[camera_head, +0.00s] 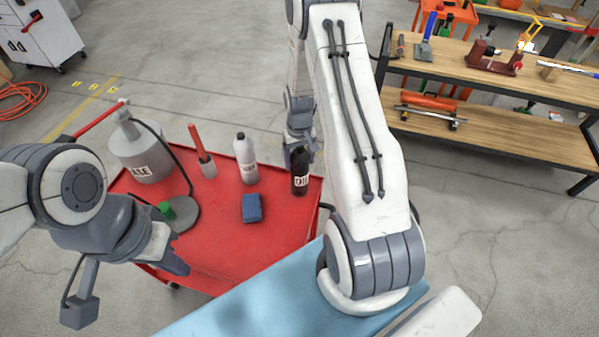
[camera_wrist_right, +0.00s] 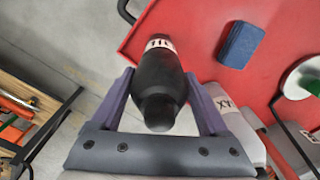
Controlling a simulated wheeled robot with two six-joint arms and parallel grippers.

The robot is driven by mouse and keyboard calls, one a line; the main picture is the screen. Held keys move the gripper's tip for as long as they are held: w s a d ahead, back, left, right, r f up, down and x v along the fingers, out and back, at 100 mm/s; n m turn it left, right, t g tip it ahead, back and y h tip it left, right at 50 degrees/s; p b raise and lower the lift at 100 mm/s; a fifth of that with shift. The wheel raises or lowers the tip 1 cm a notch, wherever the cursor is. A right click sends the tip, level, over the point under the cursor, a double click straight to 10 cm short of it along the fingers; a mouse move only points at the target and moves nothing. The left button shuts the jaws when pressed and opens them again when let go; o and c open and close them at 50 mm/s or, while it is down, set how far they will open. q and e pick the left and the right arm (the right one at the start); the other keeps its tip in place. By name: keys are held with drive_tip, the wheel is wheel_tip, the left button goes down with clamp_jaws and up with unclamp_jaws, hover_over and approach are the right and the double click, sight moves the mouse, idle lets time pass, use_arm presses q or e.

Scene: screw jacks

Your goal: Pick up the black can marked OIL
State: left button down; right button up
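The black can (camera_head: 299,175) with a white label stands upright near the far right corner of the red cart top; the lettering is too small to read surely. The right wrist view shows the same black can (camera_wrist_right: 160,78) from above, cap toward the camera. My right gripper (camera_head: 301,142) is at the can's upper part, partly hidden by its own arm. Its two fingers (camera_wrist_right: 159,72) are either side of the can, with narrow gaps visible. My left gripper (camera_head: 178,252) hangs over the cart's near left edge, away from the can; its finger opening is not clear.
The red cart (camera_head: 215,255) also holds a white bottle (camera_head: 245,160), a blue block (camera_head: 252,208), a red-handled brush (camera_head: 203,152), a grey grease can (camera_head: 140,155) and a round dish with a green piece (camera_head: 176,215). A wooden shelf (camera_head: 480,115) stands at the right.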

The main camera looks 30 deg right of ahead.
clamp_jaws()
drive_tip(key=shift+r, duration=0.2)
